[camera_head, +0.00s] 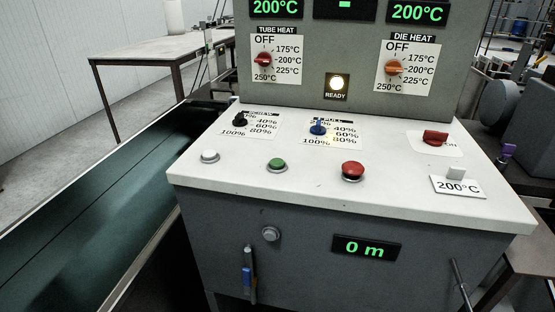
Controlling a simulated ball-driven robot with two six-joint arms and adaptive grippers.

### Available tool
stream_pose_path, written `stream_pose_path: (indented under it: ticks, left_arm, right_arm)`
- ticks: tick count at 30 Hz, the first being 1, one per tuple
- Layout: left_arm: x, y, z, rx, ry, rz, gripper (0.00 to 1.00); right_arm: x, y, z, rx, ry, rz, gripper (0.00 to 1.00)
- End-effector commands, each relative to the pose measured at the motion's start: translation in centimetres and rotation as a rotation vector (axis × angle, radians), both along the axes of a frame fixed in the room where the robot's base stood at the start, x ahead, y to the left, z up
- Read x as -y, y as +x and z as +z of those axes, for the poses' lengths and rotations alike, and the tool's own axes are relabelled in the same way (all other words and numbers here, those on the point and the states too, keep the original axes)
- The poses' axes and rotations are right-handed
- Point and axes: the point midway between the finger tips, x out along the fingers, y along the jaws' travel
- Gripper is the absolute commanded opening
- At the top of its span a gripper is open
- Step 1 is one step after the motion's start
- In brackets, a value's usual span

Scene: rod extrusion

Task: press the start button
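A green push button (277,165) sits in a light ring on the white sloping top of the control console (235,188). A white button (209,156) is to its left and a larger red mushroom button (352,169) to its right. No label reading "start" can be made out on any of them. The round ready lamp (337,83) on the upright panel glows. Neither of my grippers is in view, and nothing covers the three buttons.
Behind the buttons are a black knob (240,119), a blue knob (318,128) and a red switch (435,138). A 200°C card (458,187) stands at right. The front display (366,248) reads 0 m. A green conveyor belt (100,210) runs along the left.

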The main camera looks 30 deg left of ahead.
Motion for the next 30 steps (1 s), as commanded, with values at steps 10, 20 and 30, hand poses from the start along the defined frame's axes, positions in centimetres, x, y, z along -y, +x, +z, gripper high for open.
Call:
stream_pose_path:
  ticks: [10, 20, 30]
  left_arm:
    - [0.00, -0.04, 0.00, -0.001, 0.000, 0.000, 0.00]
    - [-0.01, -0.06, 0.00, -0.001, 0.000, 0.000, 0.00]
    - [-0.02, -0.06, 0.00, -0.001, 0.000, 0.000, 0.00]
  right_arm:
    - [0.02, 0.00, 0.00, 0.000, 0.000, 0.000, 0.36]
    - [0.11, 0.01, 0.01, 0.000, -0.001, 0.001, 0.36]
    - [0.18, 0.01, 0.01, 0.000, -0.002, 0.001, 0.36]
